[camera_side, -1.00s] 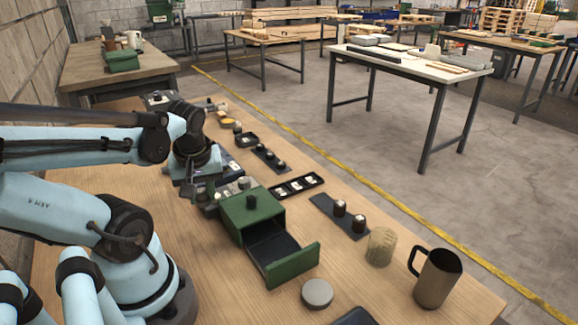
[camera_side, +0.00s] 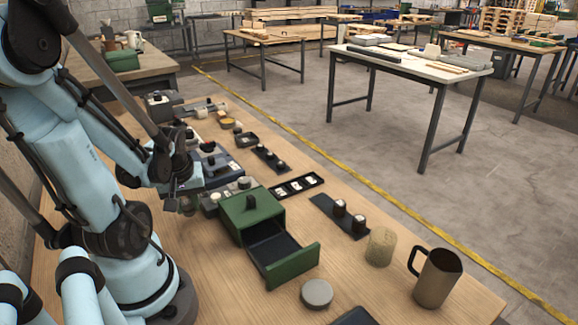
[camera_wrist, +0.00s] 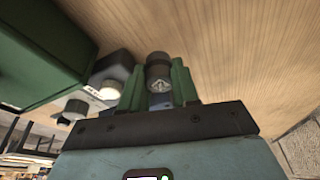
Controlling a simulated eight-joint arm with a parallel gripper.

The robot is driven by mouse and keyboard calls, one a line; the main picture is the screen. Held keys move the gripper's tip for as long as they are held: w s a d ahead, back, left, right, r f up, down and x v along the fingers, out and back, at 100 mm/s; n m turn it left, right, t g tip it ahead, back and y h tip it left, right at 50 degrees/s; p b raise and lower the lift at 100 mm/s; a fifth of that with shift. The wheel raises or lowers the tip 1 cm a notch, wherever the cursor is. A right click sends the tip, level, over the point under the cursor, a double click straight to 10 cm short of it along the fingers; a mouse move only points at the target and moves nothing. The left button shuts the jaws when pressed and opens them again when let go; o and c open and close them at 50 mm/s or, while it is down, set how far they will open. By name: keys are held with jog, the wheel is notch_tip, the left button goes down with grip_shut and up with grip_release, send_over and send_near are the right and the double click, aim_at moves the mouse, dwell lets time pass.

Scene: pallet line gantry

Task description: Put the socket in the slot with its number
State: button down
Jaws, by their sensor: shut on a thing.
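My gripper, with green fingers in the wrist view (camera_wrist: 158,85), is shut on a small dark, round socket (camera_wrist: 158,62). A pale mark shows on the socket's end face, too small to read. In the side view my gripper (camera_side: 182,204) is low over the wooden table, left of the green drawer box. The socket cannot be made out clearly there. A black tray (camera_side: 318,178) with several slots and pale labels lies right of and behind the drawer box, apart from my gripper. Its numbers are too small to read.
The green drawer box (camera_side: 252,206) stands with its drawer (camera_side: 297,266) pulled open; it also shows in the wrist view (camera_wrist: 35,45). A grey round lid (camera_side: 317,293), a tan cylinder (camera_side: 380,246) and a mug (camera_side: 437,280) stand right. Several dark devices (camera_side: 212,158) crowd behind my gripper.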

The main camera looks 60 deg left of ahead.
jog(key=shift+f, duration=0.95)
jog(key=shift+f, duration=0.1)
jog(key=c, duration=1.1)
grip_release()
jog(key=shift+r, duration=0.2)
jog(key=shift+w+v, duration=0.4)
jog(key=shift+v, duration=5.45)
jog(key=w+d+m+t, duration=0.1)
jog(key=w+d+m, duration=0.1)
jog(key=w+m, duration=0.1)
jog(key=w+d+m+t, duration=0.1)
jog(key=w+d+m, duration=0.2)
jog(key=w, duration=0.1)
jog(key=w+d+m+t, duration=0.1)
jog(key=w+d+m, duration=0.1)
jog(key=w, duration=0.1)
jog(key=shift+w+d+r+m+t+h, duration=0.2)
jog(key=shift+d+r+m+t+h, duration=0.1)
jog(key=shift+r+m+t+h, duration=0.1)
jog(key=shift+o, duration=0.2)
jog(key=w+d+m+t+h, duration=0.2)
jog(key=w+d+m, duration=0.2)
jog(key=d, duration=0.4)
jog(key=shift+w+d+r+m, duration=0.4)
jog(key=shift+r+m, duration=0.05)
jog(key=shift+m, duration=0.45)
jog(key=o, duration=0.3)
jog(key=shift+w+d+t, duration=0.15)
jog(key=shift+d+t, duration=0.15)
jog(key=shift+d, duration=0.05)
